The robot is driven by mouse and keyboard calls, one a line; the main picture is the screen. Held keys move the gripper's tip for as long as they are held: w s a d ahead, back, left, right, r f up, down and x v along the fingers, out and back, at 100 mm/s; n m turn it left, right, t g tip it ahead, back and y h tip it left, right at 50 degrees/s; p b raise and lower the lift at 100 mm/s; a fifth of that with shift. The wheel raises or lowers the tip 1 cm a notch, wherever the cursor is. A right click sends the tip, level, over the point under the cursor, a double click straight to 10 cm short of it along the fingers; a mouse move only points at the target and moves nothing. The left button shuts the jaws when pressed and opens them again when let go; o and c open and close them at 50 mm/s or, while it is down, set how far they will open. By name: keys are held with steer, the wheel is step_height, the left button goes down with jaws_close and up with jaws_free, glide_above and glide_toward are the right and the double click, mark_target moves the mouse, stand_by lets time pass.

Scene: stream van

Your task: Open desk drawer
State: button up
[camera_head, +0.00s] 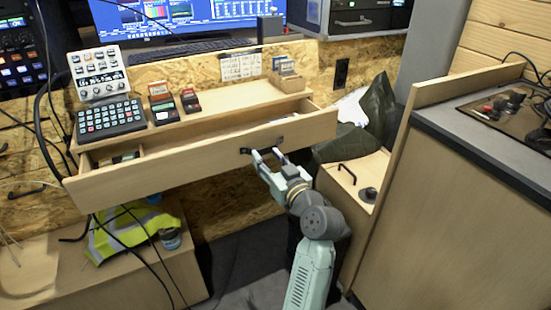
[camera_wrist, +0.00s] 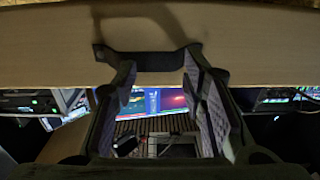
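The desk drawer (camera_head: 205,160) is pulled out, with its wooden front panel standing forward of the desk and its inside showing from above. Its dark handle (camera_head: 245,151) is on the right half of the front. In the wrist view the handle (camera_wrist: 147,60) lies across the wooden front (camera_wrist: 60,50) near the fingertips. My gripper (camera_head: 268,157) is at the handle, its two fingers apart. In the wrist view my gripper (camera_wrist: 158,75) shows a wide gap between the fingers, with one near each handle end. I cannot tell whether they touch it.
A button panel (camera_head: 110,118) and small devices stand on the desk top (camera_head: 225,103) above the drawer. A wooden cabinet (camera_head: 450,220) stands close on the right. A yellow vest (camera_head: 130,232) lies on a low box at the lower left, with cables hanging nearby.

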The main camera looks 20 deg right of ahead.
steer(key=o, duration=0.8)
steer(key=shift+s+d+f, duration=0.1)
steer(key=shift+s+d, duration=0.05)
steer(key=shift+d, duration=0.5)
steer(key=s, duration=1.2)
steer(key=shift+d, duration=0.2)
